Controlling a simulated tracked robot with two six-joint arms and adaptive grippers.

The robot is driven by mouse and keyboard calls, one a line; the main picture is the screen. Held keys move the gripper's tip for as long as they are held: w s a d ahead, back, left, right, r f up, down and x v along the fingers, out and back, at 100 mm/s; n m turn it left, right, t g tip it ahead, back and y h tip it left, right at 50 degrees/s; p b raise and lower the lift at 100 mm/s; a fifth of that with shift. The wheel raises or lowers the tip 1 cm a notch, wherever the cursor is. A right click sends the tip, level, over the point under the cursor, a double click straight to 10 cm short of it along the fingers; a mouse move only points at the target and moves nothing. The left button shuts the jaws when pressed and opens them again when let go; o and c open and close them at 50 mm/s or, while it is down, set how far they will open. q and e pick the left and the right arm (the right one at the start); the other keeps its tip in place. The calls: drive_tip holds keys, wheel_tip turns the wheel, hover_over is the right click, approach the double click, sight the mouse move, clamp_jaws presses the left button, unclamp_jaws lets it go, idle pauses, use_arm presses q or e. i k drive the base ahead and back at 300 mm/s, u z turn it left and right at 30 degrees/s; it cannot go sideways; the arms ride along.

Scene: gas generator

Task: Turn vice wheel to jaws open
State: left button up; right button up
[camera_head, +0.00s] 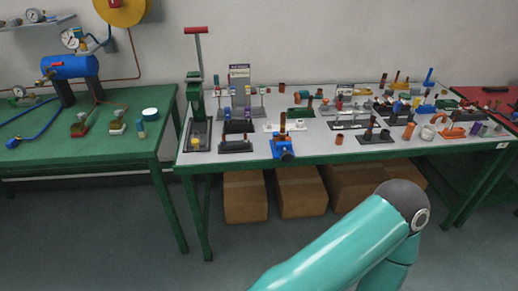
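A small blue device (282,143), which looks like the vice, stands near the front edge of the middle table. A dark round part (286,156), perhaps its wheel, faces forward at the table's edge. A brown upright piece stands at its top. The device is too small to tell how far its jaws are apart. One of my teal arms reaches in from the bottom right, below and in front of the table. Neither of my grippers shows in this view.
The middle table (225,168) carries several small fittings and tools. A tall green press (196,95) with a red handle stands at its left. Cardboard boxes (245,198) sit underneath. A green table (70,153) with a blue tank (70,67) stands left. Floor in front is clear.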

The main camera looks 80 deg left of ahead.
sight(287, 157)
drive_tip(key=u, duration=0.15)
drive_tip(key=k, duration=0.95)
drive_tip(key=u, duration=1.65)
drive_tip(key=i, duration=1.05)
drive_tip(key=z, duration=0.05)
drive_tip(key=k, duration=0.85)
drive_tip(key=u, duration=0.25)
drive_tip(key=i, duration=0.85)
drive_tip(key=z, duration=0.1)
